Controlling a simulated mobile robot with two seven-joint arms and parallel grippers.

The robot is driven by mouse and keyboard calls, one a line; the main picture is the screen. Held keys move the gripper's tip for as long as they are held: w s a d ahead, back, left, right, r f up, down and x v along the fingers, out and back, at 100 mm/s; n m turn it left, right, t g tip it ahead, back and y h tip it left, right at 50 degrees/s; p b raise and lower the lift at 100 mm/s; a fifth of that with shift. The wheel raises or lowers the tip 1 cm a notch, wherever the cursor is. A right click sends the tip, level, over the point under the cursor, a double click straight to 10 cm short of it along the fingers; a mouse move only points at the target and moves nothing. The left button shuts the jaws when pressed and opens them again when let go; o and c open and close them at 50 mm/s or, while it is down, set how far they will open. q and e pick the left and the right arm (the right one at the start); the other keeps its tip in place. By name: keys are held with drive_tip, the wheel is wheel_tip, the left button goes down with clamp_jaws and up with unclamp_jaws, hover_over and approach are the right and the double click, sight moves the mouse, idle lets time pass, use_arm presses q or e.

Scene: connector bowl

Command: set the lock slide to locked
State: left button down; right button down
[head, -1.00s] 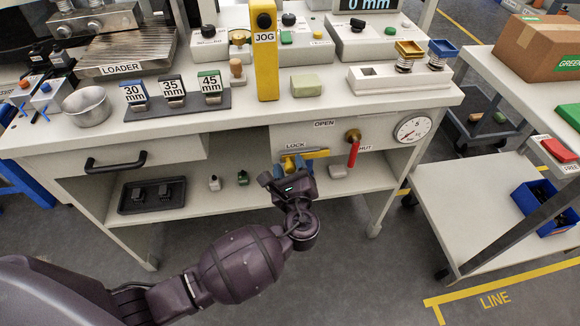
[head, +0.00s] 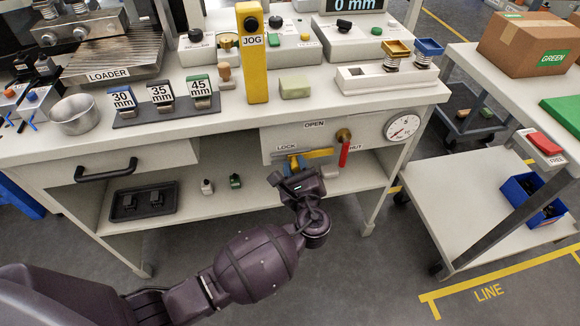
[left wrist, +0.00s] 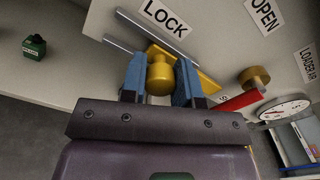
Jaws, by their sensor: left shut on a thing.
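The lock slide (head: 318,154) is a yellow bar on the white front panel, just below the LOCK label. In the left wrist view its round yellow knob (left wrist: 160,77) sits between the blue fingers of my left gripper (left wrist: 160,70), which is shut on it. In the head view my left gripper (head: 293,163) hides the knob and the bar's left part. The bar's right end is close to the red valve handle (head: 344,155), which hangs down; I cannot tell whether they touch. My right gripper is not in view.
A brass valve hub (head: 344,135) and a round gauge (head: 402,127) are to the right on the panel. The bench top (head: 210,121) lies above. A lower shelf (head: 255,188) holds a black tray (head: 143,201) and small bottles. A trolley (head: 480,205) stands at right.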

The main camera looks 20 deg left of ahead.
use_arm(q)
drive_tip(key=shift+d+r, duration=0.1)
drive_tip(key=shift+d, duration=0.1)
drive_tip(key=c, duration=0.8)
unclamp_jaws()
drive_tip(key=shift+w, duration=0.15)
drive_tip(key=shift+c, duration=0.2)
drive_tip(key=shift+s+d, duration=0.2)
drive_tip(key=shift+s, duration=0.2)
drive_tip(key=p+v, duration=0.2)
drive_tip(key=v, duration=0.8)
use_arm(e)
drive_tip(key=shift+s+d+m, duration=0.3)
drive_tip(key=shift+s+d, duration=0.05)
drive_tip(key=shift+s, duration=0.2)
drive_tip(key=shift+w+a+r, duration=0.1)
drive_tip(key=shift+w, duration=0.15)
